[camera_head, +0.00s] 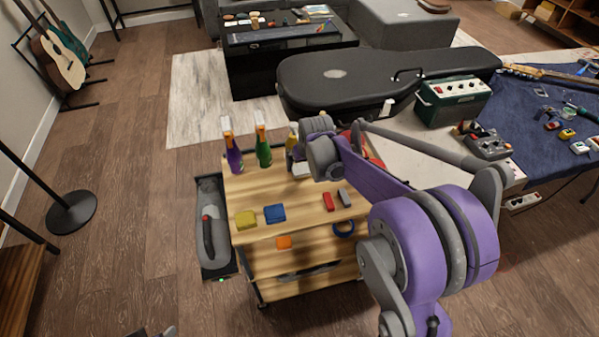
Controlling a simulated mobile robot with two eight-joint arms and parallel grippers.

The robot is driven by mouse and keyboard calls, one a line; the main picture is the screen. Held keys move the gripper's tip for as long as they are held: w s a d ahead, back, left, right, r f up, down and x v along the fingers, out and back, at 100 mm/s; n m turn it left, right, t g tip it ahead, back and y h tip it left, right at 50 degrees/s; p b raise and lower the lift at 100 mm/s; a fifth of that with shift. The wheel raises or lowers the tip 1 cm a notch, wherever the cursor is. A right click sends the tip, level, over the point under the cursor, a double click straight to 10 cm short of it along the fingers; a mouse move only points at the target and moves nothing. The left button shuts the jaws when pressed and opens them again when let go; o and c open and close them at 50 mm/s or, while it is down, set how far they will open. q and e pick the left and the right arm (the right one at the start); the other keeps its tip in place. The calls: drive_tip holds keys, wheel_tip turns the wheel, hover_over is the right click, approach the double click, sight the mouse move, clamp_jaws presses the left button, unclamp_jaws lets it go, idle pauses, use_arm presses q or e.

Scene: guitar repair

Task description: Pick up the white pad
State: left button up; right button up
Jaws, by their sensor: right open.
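A small whitish block, which looks like the white pad (301,170), lies on the top of the wooden cart (265,195), toward its back right. It is partly hidden by my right gripper (297,158). My purple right arm reaches in from the lower right, and its open gripper is over or right beside the pad. I cannot tell whether the fingers touch the pad. A small grey-black piece at the bottom edge may be my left gripper (160,332); its jaws do not show clearly.
On the cart are a yellow pad (245,220), a blue pad (275,213), a red block (328,201), a grey block (344,198), and purple (233,157) and green (263,152) bottles. A black guitar case (370,75) lies on the table behind.

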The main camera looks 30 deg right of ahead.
sight(302, 170)
drive_tip(key=x, duration=0.6)
drive_tip(key=shift+w+r, duration=0.15)
drive_tip(key=shift+w, duration=0.1)
drive_tip(key=c, duration=1.4)
drive_tip(key=shift+r, duration=0.1)
drive_tip(key=shift+s+r, duration=0.25)
drive_tip(key=shift+r, duration=0.15)
wheel_tip(302, 170, up, 6)
drive_tip(key=s+a, duration=0.2)
drive_tip(key=s, duration=0.7)
drive_tip(key=s+a, duration=0.2)
drive_tip(key=s, duration=0.8)
drive_tip(key=shift+a, duration=0.35)
